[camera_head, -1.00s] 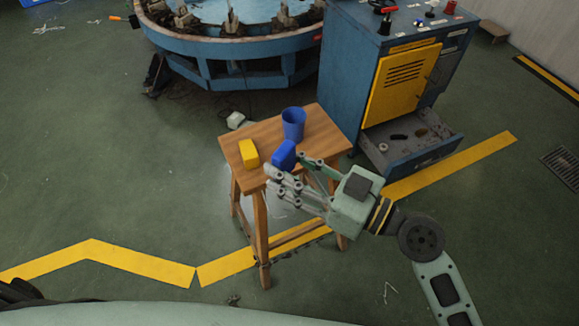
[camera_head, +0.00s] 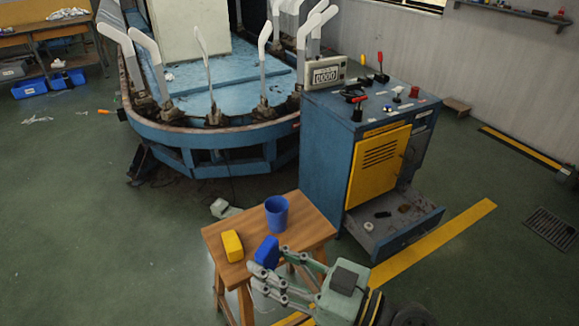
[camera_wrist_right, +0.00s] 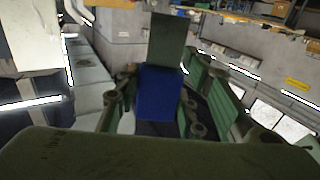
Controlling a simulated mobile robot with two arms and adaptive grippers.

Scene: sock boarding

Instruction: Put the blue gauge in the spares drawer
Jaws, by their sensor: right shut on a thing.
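The blue gauge, a blue block (camera_head: 267,252), is at the near edge of the small wooden stool. My right gripper (camera_head: 275,267) is shut on it, and the block also shows between the fingers in the right wrist view (camera_wrist_right: 158,92). I cannot tell whether the block still touches the stool top. The spares drawer (camera_head: 412,236) is pulled open at the bottom of the blue cabinet, right of the stool. A few small parts lie in it. My left gripper is out of view.
The wooden stool (camera_head: 312,226) also carries a blue cup (camera_head: 277,213) and a yellow block (camera_head: 232,246). The blue cabinet (camera_head: 325,165) stands behind, with a counter (camera_head: 325,73) and knobs on top. A round blue machine (camera_head: 220,150) is at the back left.

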